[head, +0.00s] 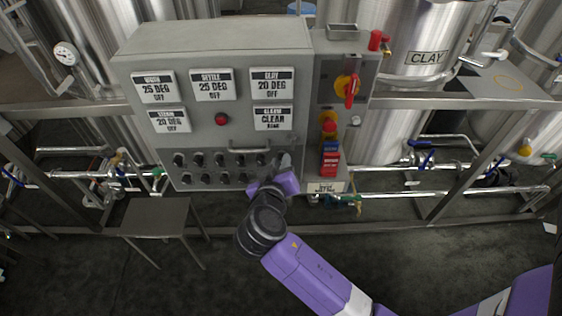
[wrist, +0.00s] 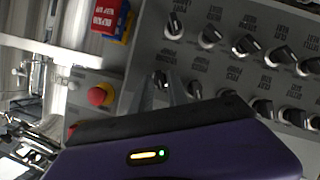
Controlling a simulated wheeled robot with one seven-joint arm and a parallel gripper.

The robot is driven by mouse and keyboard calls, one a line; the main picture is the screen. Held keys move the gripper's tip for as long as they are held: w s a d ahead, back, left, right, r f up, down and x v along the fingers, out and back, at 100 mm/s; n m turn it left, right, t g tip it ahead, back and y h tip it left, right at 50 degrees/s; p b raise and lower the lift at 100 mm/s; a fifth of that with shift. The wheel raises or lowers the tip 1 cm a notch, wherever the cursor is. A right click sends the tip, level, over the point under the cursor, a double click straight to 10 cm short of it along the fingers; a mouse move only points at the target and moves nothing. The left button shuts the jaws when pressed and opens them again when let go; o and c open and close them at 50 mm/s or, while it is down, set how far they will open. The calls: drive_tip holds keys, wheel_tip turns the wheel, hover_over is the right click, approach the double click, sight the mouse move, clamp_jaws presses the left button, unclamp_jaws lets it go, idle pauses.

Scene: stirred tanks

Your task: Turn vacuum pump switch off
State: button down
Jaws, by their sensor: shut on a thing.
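The grey control panel (head: 218,135) carries two rows of small black rotary switches on its lower front. My gripper (head: 284,166) reaches the right end of the upper row and hides the switch there. In the wrist view, turned upside down, my gripper (wrist: 164,94) has its two fingers on either side of a switch (wrist: 162,78) and is shut on it. That switch is mostly hidden between the fingers.
A neighbouring switch (wrist: 195,88) sits close beside my fingers. A horizontal handle (head: 252,149) is just above the upper row. A red emergency button (head: 329,125) and red and blue blocks (head: 330,162) are to the right. A metal stool (head: 157,217) stands lower left.

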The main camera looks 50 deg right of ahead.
drive_tip(key=shift+n, duration=0.3)
idle(0.4)
drive_tip(key=c, duration=1.5)
unclamp_jaws()
drive_tip(key=b+v, duration=0.1)
drive_tip(key=v, duration=0.6)
drive_tip(key=shift+a+r, duration=0.1)
drive_tip(key=shift+a, duration=0.3)
